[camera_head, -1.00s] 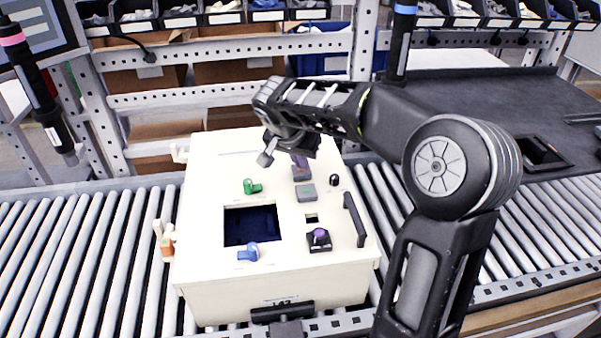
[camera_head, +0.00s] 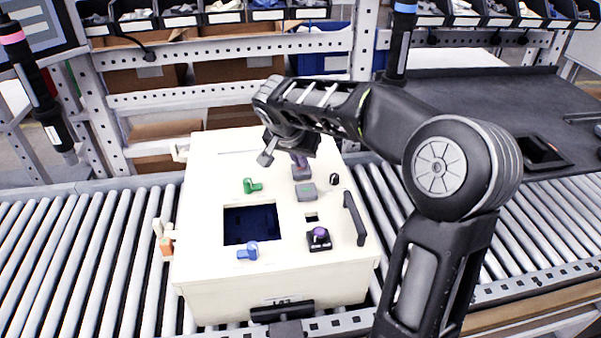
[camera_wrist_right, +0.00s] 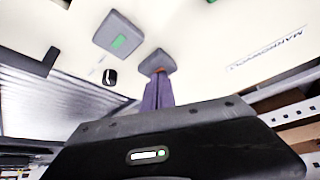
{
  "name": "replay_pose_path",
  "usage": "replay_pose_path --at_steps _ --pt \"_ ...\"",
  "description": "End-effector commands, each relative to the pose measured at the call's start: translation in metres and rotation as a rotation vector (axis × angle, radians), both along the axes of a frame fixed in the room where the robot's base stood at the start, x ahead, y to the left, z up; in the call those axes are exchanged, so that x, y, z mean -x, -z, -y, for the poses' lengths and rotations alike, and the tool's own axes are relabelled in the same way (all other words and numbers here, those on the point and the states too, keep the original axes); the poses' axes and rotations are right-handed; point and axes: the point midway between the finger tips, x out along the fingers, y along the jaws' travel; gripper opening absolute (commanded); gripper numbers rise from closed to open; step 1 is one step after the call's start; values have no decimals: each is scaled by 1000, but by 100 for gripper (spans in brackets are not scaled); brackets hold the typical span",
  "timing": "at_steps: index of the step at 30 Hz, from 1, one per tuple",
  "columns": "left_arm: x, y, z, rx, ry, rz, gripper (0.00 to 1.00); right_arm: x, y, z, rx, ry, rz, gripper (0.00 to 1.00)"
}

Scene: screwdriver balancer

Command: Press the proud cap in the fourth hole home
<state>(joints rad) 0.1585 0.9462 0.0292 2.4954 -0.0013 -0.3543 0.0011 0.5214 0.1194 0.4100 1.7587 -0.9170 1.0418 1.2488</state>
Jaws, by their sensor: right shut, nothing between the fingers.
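The cream box (camera_head: 210,270) has a column of grey square caps on its top. One grey cap (camera_head: 306,192) carries a green mark; it also shows in the wrist view (camera_wrist_right: 118,35). Behind it, a second grey cap (camera_head: 302,174) lies under my right gripper (camera_head: 301,162). In the wrist view, the shut purple fingers (camera_wrist_right: 158,92) meet this cap (camera_wrist_right: 157,62) at its edge or face; firm contact is hard to tell. The fingers partly hide it, and its height above the panel cannot be told. My left gripper is not in view.
A small dark opening (camera_head: 311,217) and a black block with a purple knob (camera_head: 319,237) lie nearer on the box. Green (camera_head: 252,186) and blue (camera_head: 247,251) levers flank a large dark window (camera_head: 240,226). A black handle (camera_head: 354,218) stands at right.

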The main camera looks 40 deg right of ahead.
Motion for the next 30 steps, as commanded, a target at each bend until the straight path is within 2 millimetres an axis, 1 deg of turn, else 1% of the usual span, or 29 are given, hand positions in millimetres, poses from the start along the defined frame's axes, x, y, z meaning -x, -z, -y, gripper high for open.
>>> replay_pose_path --at_steps 1,11,14,30 --pt "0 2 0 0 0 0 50 1 5 -1 -4 1 -6 0" --pt "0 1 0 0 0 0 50 1 3 0 -3 0 -4 0" --pt "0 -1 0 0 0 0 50 1 -1 0 -2 0 -4 0" --pt "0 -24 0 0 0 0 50 1 -44 0 -3 1 -4 0"
